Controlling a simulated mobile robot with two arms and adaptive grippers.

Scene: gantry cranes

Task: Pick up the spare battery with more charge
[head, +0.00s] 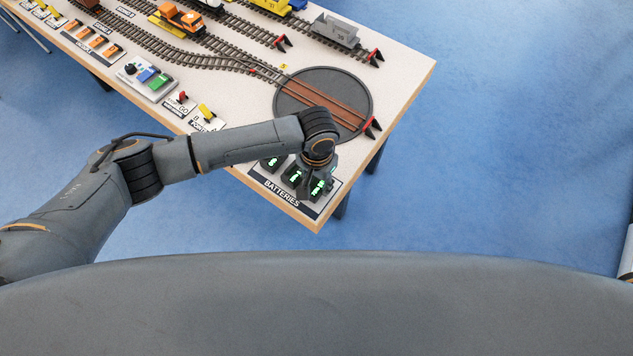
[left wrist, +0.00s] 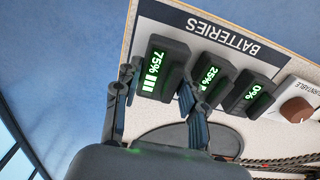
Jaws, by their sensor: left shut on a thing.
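Three dark batteries with green charge displays stand in a row by the BATTERIES label. In the left wrist view the 75% battery (left wrist: 160,68) is at the left, the 25% battery (left wrist: 211,79) in the middle and the 0% battery (left wrist: 248,94) at the right. In the head view the 75% battery (head: 319,187) is at the right end of the row. My left gripper (left wrist: 155,90) has a finger on each side of the 75% battery and is shut on it; it also shows in the head view (head: 318,168). My right gripper is not in view.
The batteries are at the table's (head: 403,75) near corner. A round turntable (head: 290,92) with rails lies just beyond. A brown knob (left wrist: 297,109) is beside the 0% battery. Tracks, train cars and a control panel (head: 146,79) fill the table's left part.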

